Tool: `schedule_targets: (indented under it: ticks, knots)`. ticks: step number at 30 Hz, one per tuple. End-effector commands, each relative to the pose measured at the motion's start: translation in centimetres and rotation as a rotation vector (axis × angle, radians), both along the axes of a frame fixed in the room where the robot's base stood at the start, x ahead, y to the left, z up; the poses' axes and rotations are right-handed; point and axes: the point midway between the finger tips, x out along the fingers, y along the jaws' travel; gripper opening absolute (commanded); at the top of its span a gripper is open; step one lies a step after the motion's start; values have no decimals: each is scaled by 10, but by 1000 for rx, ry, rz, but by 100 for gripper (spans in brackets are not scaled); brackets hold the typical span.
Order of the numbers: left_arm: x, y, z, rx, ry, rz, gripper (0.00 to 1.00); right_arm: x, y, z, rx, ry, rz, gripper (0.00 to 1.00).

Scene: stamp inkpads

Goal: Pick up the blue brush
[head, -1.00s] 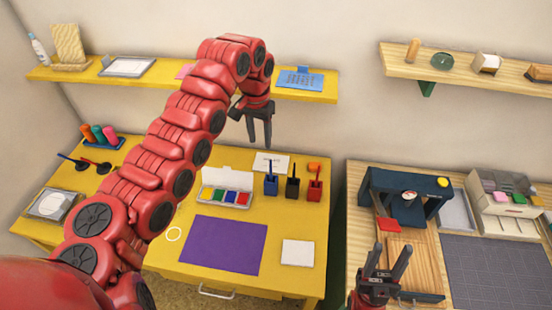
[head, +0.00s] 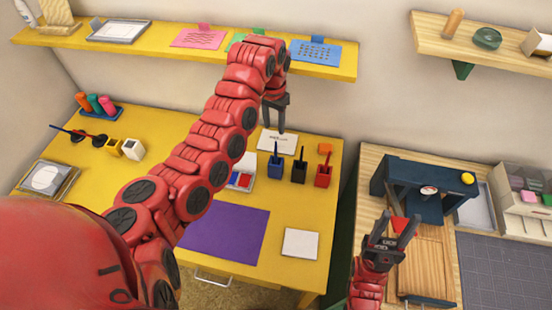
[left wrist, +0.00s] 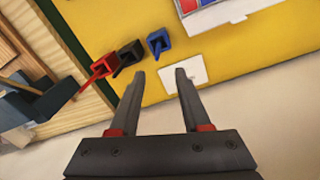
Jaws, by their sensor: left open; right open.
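The blue brush (head: 276,147) stands in a small blue holder (head: 276,167) on the yellow table. In the left wrist view the blue brush (left wrist: 157,46) and its holder lie just beyond the open fingers, past a white card. My left gripper (head: 275,112) is open and empty, with its fingers pointing down. In the head view it appears just above the blue brush, apart from it. In the left wrist view its fingertips (left wrist: 160,74) are spread with nothing between them. My right gripper (head: 392,232) is open and empty over the wooden table at right.
A black holder (head: 299,172) and a red holder (head: 323,176), each with a brush, stand right of the blue one. A white card (head: 277,141) lies behind them. My left arm partly hides the paint box (head: 246,170). The purple mat (head: 232,235) is bare.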

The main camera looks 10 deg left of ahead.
Motion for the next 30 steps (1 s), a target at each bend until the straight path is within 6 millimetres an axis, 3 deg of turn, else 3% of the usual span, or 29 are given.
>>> schedule_targets:
  ticks: [3, 10, 17, 21, 30]
  knots:
    - [-2, -2, -21, -2, 4, 0, 47, 0, 0, 1, 0, 0, 0, 50]
    - [-1, -1, -42, 2, -1, 1, 47, 0, 0, 5, 0, 0, 0, 50]
    - [-4, -5, -64, 2, 7, -2, 47, 0, 0, 33, 0, 0, 0, 50]
    - [-3, -6, -84, 3, 1, 0, 47, 0, 0, 37, 0, 0, 0, 50]
    - [-3, -6, -95, 1, 1, 2, 47, 0, 0, 38, 0, 0, 0, 50]
